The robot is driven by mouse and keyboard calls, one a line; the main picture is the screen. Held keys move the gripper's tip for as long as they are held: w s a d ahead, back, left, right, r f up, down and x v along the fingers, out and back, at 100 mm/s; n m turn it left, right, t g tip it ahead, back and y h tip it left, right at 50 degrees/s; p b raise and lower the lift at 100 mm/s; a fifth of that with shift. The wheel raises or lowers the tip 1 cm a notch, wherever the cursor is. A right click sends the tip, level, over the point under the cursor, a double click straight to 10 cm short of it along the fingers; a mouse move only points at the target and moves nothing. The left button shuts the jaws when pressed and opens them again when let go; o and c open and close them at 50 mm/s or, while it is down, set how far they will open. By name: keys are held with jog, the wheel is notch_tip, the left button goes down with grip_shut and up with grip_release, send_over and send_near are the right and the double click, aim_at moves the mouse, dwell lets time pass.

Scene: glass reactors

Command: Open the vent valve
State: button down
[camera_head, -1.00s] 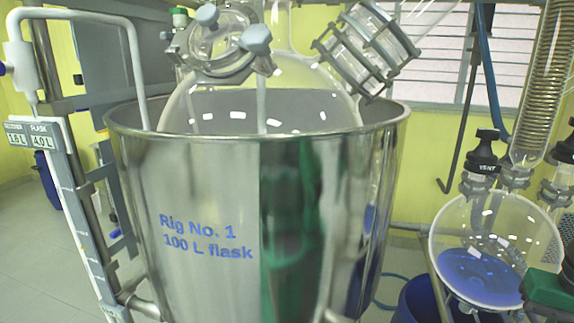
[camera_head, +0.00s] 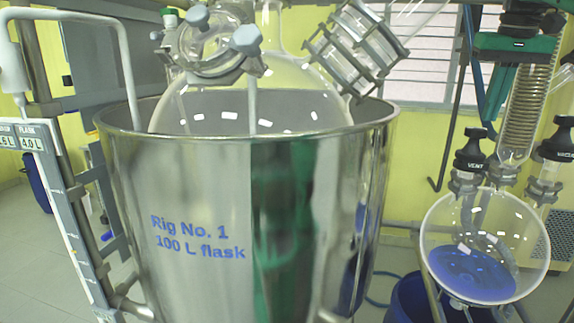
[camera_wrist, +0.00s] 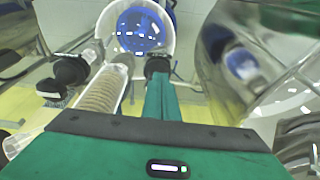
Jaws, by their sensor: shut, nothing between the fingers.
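The vent valve has a black knob marked VENT (camera_head: 470,152), on the left neck of a round glass flask (camera_head: 455,225) holding blue liquid. In the wrist view the black knob (camera_wrist: 157,65) is just beyond the fingertips. My green gripper (camera_head: 489,112) is above the knob and slightly right of it in the head view, pointing down. In the wrist view its green fingers (camera_wrist: 159,82) are together and empty. They overlap the knob's near edge, and I cannot tell whether they touch it. The knob's turn position is not clear.
A second black knob (camera_head: 556,140) is on the flask's right neck. A coiled glass condenser (camera_head: 519,120) rises between the two knobs, close to my gripper. The large steel vessel (camera_head: 215,190) marked Rig No. 1 fills the middle left. A blue bin (camera_head: 405,300) is below the flask.

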notch_tip(320, 180, up, 3)
jog(key=w, duration=0.2)
send_over(476, 132)
jog(key=s+a, duration=0.1)
jog(key=s, duration=0.1)
jog(key=x, duration=0.4)
jog(key=shift+s+a+f, duration=0.15)
jog(key=shift+a+f, duration=0.1)
jog(key=shift+f, duration=0.1)
jog(key=shift+f, duration=0.15)
jog(key=shift+f, duration=0.45)
jog(key=shift+f, duration=0.3)
